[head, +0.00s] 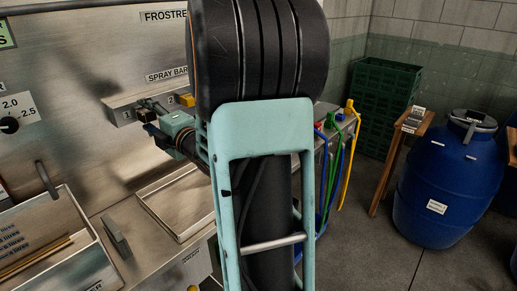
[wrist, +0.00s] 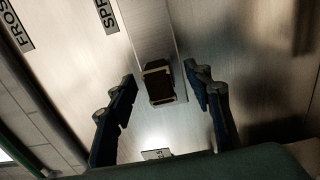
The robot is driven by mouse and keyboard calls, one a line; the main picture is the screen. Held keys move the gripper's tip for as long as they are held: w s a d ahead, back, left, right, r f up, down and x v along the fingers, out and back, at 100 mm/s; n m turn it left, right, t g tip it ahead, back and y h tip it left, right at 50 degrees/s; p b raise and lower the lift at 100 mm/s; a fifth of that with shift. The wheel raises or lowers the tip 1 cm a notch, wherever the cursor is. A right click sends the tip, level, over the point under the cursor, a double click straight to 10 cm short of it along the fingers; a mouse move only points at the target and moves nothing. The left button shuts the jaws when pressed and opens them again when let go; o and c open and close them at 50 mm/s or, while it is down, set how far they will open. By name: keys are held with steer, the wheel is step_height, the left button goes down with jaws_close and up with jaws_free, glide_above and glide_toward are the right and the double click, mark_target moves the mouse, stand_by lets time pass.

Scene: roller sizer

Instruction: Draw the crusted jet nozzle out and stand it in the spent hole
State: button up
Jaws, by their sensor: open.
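My gripper (head: 147,110) is at the spray bar (head: 120,103) on the steel panel, left of my arm in the head view. In the wrist view my gripper (wrist: 160,84) is open, with one dark finger on each side of a dark, boxy piece (wrist: 160,86) with a pale edge. This piece sits on the steel bar and looks like a jet nozzle; I cannot make out its crust. Gaps show between it and both fingers. A yellow-orange piece (head: 186,100) sits further right along the bar. I cannot pick out the spent hole; my arm hides much of the bar.
A shallow steel tray (head: 150,190) lies below the bar. An open bin (head: 62,262) with thin rods is at the lower left. Coloured hooked rods (head: 350,125) hang right of my arm. A blue drum (head: 437,190) and green crates (head: 385,95) stand on the right.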

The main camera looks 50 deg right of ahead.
mark_target(150, 118)
jaws_close()
stand_by(0.4)
steer(key=shift+s+f, duration=0.1)
steer(key=shift+s, duration=0.05)
steer(key=shift+s+d+b, duration=0.1)
steer(key=shift+s+b, duration=1.05)
steer(key=shift+s, duration=1.75)
steer(key=shift+f, duration=0.1)
